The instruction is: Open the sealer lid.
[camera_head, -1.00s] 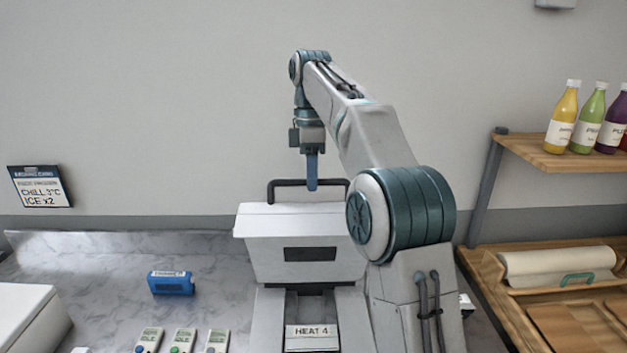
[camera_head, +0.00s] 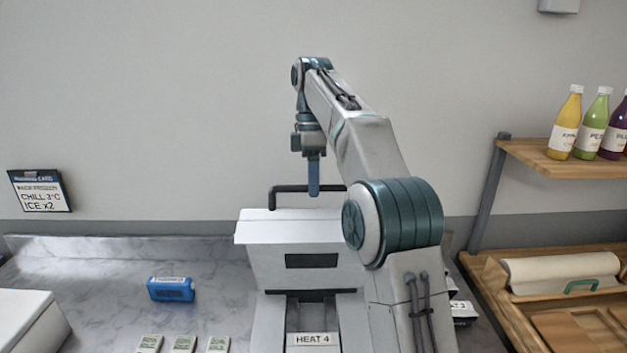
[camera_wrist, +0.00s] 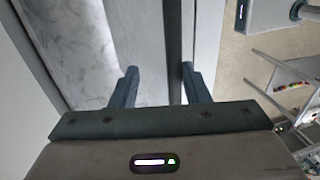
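The sealer (camera_head: 262,318) is a pale box-shaped machine with a "HEAT 4" label on its front. Its white lid (camera_head: 270,262) lies over the base, with a dark line under its front edge. A dark bar handle (camera_head: 290,188) runs along the lid's top. My gripper (camera_head: 314,190) points down at the middle of the handle. In the wrist view, my gripper (camera_wrist: 160,84) has its two fingers apart, with the dark handle bar (camera_wrist: 174,40) between them, nearer the right finger. I cannot tell whether that finger touches it. My arm hides the sealer's right side.
A blue box-like item (camera_head: 171,289) lies on the marble counter (camera_head: 90,275) left of the sealer. Several small labelled devices (camera_head: 183,345) stand at the front. A white box (camera_head: 25,325) is at lower left. A wooden shelf (camera_head: 530,153) with bottles is at right.

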